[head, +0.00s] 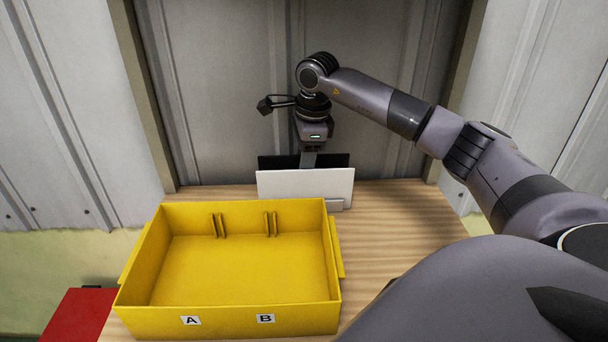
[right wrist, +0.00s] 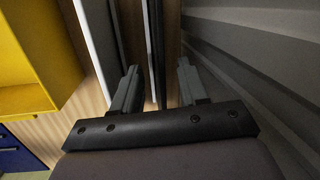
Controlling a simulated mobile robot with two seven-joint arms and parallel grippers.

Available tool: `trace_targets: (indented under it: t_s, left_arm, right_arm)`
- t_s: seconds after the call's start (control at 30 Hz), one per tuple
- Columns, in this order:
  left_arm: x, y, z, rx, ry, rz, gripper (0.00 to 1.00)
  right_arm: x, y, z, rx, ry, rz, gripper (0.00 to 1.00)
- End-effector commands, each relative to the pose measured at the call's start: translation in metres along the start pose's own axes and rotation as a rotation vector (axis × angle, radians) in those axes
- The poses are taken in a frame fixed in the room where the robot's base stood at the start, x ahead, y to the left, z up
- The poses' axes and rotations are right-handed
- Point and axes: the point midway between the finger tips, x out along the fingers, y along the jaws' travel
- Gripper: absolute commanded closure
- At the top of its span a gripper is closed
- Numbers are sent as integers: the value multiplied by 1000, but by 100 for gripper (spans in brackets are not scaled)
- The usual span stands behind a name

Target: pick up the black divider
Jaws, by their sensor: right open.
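The black divider (head: 340,160) stands upright at the back of the table, mostly hidden behind a white divider (head: 305,188). My right gripper (head: 309,160) points down from above at the top edge of the black divider. In the right wrist view my right gripper (right wrist: 157,68) is open, with one finger on each side of the thin black divider (right wrist: 155,40). I see a gap between the fingers and the divider. The white divider (right wrist: 92,45) is outside the left finger in that view. My left gripper is in neither view.
A yellow bin (head: 230,320) with labels A and B and slotted ribs on its back wall stands in front of the dividers. A grey corrugated wall (head: 230,90) rises close behind them. The wooden table (head: 400,220) is clear at the right. A red object (head: 75,318) is at lower left.

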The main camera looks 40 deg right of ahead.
Motion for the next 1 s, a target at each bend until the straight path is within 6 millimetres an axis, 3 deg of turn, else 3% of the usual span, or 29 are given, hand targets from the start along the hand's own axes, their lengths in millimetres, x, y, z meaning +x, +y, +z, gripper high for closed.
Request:
trace_targets:
  t_s: [0.03,0.13,0.63,1.0]
  left_arm:
    - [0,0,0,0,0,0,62]
    - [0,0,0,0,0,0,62]
    - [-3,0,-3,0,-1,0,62]
    - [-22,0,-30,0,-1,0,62]
  right_arm:
    - [0,0,0,0,0,0,67]
    - [0,0,0,0,0,0,99]
    - [-7,-2,0,-1,-2,-6,100]
    - [-47,-5,1,2,-2,-9,100]
